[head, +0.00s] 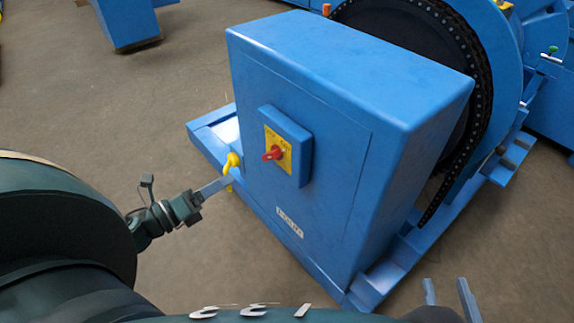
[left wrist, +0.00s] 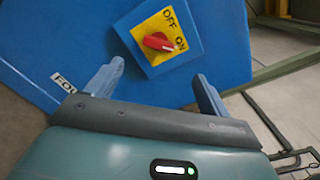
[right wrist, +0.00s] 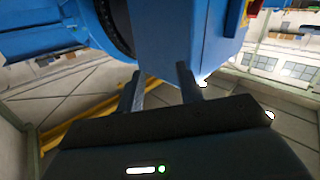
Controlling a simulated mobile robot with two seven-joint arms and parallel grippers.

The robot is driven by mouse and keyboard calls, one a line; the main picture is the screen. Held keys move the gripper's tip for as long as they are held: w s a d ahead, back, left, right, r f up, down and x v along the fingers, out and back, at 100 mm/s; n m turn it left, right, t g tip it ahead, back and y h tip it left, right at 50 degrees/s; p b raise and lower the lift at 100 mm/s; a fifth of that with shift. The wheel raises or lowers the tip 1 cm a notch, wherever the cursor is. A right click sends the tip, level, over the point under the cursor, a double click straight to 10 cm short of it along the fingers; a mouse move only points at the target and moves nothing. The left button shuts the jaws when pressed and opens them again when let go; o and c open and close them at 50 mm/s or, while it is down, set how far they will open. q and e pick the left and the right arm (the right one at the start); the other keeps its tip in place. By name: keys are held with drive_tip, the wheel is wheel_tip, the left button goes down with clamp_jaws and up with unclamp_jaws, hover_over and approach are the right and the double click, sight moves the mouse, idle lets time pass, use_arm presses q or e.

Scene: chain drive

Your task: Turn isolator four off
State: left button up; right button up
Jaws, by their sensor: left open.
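The isolator's red handle (head: 272,153) sits on a yellow plate on a blue box on the side of the blue housing (head: 330,130). In the left wrist view the red handle (left wrist: 158,42) points toward ON, with OFF printed beside it. A white label (head: 289,222) below starts with "FO" in the left wrist view (left wrist: 64,83); the rest is hidden. My left gripper (head: 217,187) is left of the box; in its wrist view (left wrist: 157,83) its fingers are apart and empty, with the handle ahead between them. My right gripper (head: 446,285) is open and empty, low at the right.
A yellow fitting (head: 232,162) stands close to the left gripper at the housing's left edge. A large chain wheel (head: 425,55) is behind the housing. More blue machines stand at the back left (head: 130,22) and right. The floor at the left is clear.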

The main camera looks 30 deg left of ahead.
sight(266, 158)
use_arm(q)
drive_tip(key=shift+m, duration=0.5)
drive_tip(key=b+x, duration=0.1)
drive_tip(key=x, duration=1.2)
drive_tip(key=shift+w+d+f, duration=0.2)
use_arm(e)
drive_tip(key=shift+w+a+n+t+y, duration=0.15)
drive_tip(key=shift+n+t+y, duration=0.15)
drive_tip(key=shift+n+y, duration=0.1)
use_arm(q)
drive_tip(key=c, duration=1)
